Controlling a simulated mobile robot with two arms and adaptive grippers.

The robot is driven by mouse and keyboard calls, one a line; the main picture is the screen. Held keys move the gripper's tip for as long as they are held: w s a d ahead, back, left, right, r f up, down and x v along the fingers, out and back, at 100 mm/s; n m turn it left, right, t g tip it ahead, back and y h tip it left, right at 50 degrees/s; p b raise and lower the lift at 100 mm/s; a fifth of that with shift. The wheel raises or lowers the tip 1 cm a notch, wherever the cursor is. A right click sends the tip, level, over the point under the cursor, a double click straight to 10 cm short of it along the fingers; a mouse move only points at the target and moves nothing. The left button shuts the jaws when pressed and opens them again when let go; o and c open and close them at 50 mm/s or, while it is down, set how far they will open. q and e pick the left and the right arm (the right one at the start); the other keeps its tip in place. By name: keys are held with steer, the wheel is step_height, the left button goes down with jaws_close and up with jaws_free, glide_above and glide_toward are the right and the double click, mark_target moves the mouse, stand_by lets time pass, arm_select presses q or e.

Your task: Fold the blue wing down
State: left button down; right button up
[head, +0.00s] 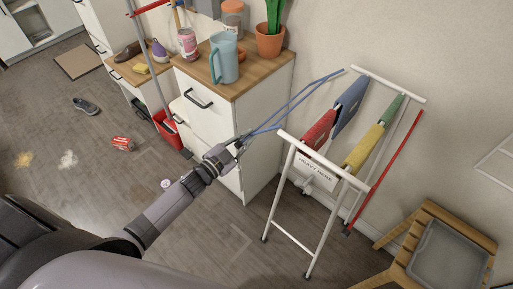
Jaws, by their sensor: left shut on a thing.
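The blue wing (296,101) is a thin blue frame on the left side of a white drying rack (330,172). It sticks out to the left from the rack's top, roughly level as far as I can tell. My left gripper (241,143) is shut on the near outer corner of the blue wing, and its fingers partly hide that corner. A red wing (389,166) hangs down on the rack's right side. My right gripper is not in view.
Red, blue, yellow and green cloths (362,150) hang on the rack. A white cabinet (240,150) with a blue pitcher (228,60) on top stands close behind my gripper. A wooden stool (415,240) with a grey tray is at right.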

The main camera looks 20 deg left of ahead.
arm_select(q)
steer(key=w+a+r+m+p, duration=0.1)
steer(key=a+r+m+p, duration=0.1)
steer(key=r+m, duration=0.3)
steer(key=w+a+r+m+p, duration=0.1)
steer(key=a+r+m+p, duration=0.2)
steer(key=r, duration=0.8)
steer(key=shift+a+r+m+p, duration=0.15)
steer(key=shift+a+m+p, duration=0.15)
steer(key=shift+m+p, duration=1.1)
steer(key=shift+m+b, duration=0.35)
steer(key=shift+m, duration=0.05)
steer(key=c, duration=1.7)
jaws_free()
steer(key=shift+s, duration=0.1)
